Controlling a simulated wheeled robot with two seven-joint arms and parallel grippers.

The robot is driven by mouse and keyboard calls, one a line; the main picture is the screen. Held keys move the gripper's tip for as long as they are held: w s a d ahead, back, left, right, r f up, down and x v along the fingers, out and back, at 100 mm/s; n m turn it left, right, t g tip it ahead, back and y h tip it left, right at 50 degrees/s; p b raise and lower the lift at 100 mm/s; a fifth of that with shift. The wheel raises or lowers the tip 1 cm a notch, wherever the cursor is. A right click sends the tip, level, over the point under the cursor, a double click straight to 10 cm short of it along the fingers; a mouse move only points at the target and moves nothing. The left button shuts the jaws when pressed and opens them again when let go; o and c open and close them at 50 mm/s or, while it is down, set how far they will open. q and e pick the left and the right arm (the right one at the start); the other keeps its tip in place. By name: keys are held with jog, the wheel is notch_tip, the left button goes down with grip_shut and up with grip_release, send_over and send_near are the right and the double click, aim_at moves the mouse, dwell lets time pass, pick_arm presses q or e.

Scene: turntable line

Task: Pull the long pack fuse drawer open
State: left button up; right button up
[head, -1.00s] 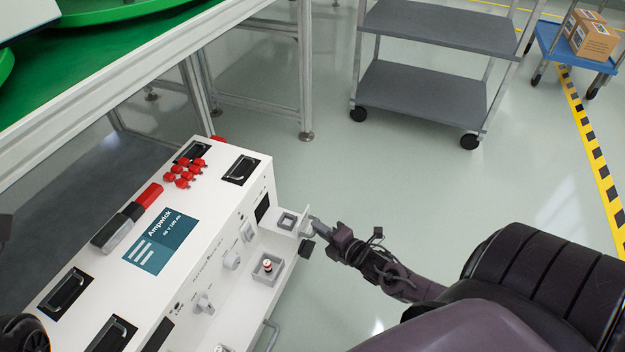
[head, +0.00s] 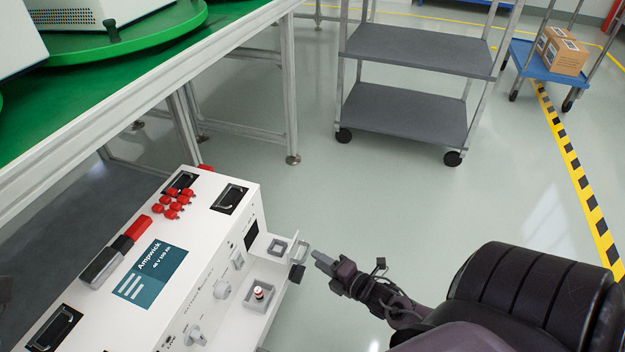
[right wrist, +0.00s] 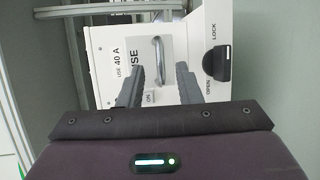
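The long pack is a white box (head: 207,245) with a blue Ampwick label, low at the left in the head view. The fuse drawer front (right wrist: 140,60), lettered for the fuse, faces my right wrist camera. Its upright metal handle (right wrist: 160,62) lies between and beyond my right fingertips (right wrist: 158,82), apart from them. In the head view the handle (head: 300,252) is at the pack's far right corner. My right gripper (head: 322,260) is open and empty, a little right of it. My left gripper is not in view.
A black knob (right wrist: 215,66) between OPEN and LOCK sits right of the handle. A grey tray with a fuse (head: 262,294) is on the white ledge. A green-topped bench (head: 100,85) stands behind, a grey cart (head: 415,50) farther back. Floor beyond the gripper is clear.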

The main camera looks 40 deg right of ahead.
jog(key=v, duration=0.3)
jog(key=shift+s+p, duration=0.1)
jog(key=shift+p, duration=0.3)
